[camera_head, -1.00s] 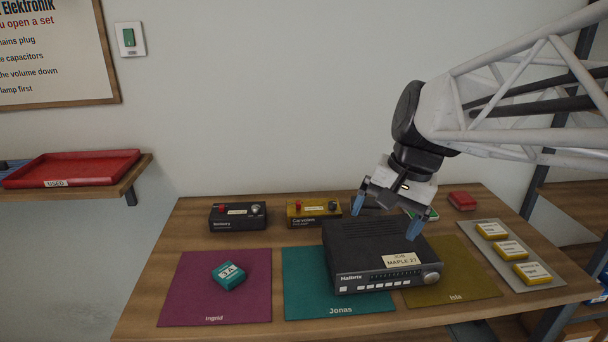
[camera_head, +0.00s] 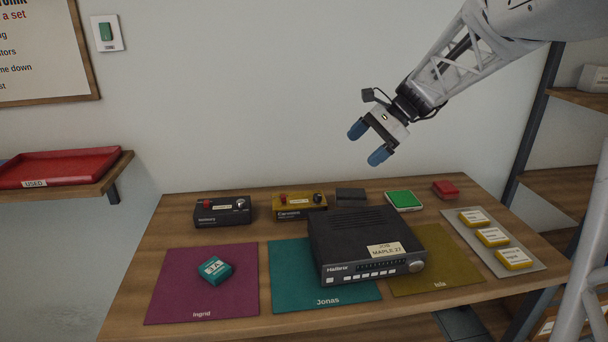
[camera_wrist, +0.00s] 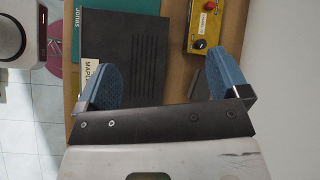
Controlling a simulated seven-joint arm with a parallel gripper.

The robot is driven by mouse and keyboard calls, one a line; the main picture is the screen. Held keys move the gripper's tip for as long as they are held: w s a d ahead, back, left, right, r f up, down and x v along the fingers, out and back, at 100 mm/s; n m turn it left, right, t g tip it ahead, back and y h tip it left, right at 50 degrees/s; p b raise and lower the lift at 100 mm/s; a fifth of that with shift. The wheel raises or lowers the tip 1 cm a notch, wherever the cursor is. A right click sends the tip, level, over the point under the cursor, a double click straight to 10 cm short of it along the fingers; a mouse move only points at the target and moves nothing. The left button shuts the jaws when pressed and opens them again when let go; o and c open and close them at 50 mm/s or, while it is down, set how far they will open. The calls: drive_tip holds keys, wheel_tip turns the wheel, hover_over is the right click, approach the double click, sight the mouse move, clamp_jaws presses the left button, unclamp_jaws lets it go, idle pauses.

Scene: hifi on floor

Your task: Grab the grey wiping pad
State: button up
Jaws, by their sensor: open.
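A small dark grey block (camera_head: 350,196), which looks like the grey wiping pad, lies at the back of the bench between the yellow Carvedon box and a green-topped pad. In the wrist view a dark edge beside the right finger may be the same block, mostly hidden by that finger. My gripper (camera_head: 367,143) is open and empty, in the air above the back of the bench and above the grey block. Its blue fingers also show in the wrist view (camera_wrist: 165,78), with nothing between them.
The black hi-fi set (camera_head: 362,245) stands in front of the grey block. The yellow box (camera_head: 300,206) is left of it. The green pad (camera_head: 403,200) and red block (camera_head: 445,190) are to its right. A wall rises behind.

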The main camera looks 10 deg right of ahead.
drive_tip(key=w+d+f+m+t+y, duration=0.1)
drive_tip(key=w+d+f+m+y, duration=0.15)
drive_tip(key=w+d, duration=0.45)
drive_tip(key=w+d+f+m+t+y, duration=0.15)
drive_tip(key=w+d+m, duration=0.3)
drive_tip(key=w, duration=0.45)
approach(360, 192)
drive_tip(key=shift+w+a+f+n+g+y, duration=0.1)
drive_tip(key=shift+a+f+n+g+y, duration=0.1)
drive_tip(key=shift+a+f, duration=0.25)
drive_tip(key=shift+w+a+f+n+g+y, duration=0.1)
drive_tip(key=shift+a+f+n, duration=0.1)
drive_tip(key=shift+a, duration=0.5)
drive_tip(key=shift+x, duration=1.25)
drive_tip(key=shift+x, duration=2.65)
drive_tip(key=shift+w, duration=0.1)
